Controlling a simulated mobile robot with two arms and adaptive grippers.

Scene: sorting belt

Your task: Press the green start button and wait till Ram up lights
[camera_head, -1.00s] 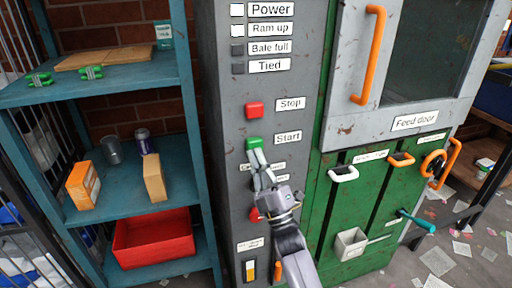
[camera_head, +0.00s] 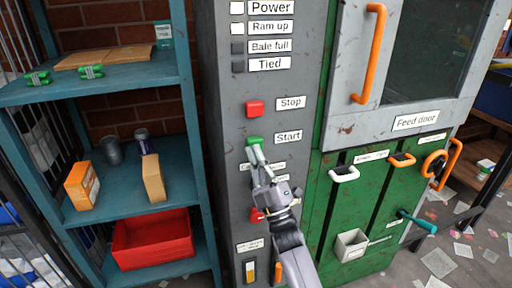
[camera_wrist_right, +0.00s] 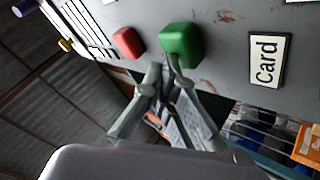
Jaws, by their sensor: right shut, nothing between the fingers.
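The green start button (camera_head: 254,140) sits on the grey control panel (camera_head: 222,160), left of the "Start" label (camera_head: 288,137). It also shows in the wrist view (camera_wrist_right: 184,44). My right gripper (camera_head: 254,151) is shut and empty, its fingertips just below the button. In the wrist view, one fingertip of my right gripper (camera_wrist_right: 163,66) overlaps the button's lower edge; I cannot tell whether it touches or presses it. The "Ram up" lamp (camera_head: 237,28) is white, like the "Power" lamp (camera_head: 237,8). The "Bale full" (camera_head: 237,47) and "Tied" (camera_head: 237,66) lamps are dark. My left gripper is not in view.
A red stop button (camera_head: 254,108) is above the green one, and another red control (camera_head: 257,214) is behind my right gripper. The feed door's orange handle (camera_head: 370,55) is to the right. A blue shelf (camera_head: 130,196) with boxes and a red bin (camera_head: 152,252) stands left.

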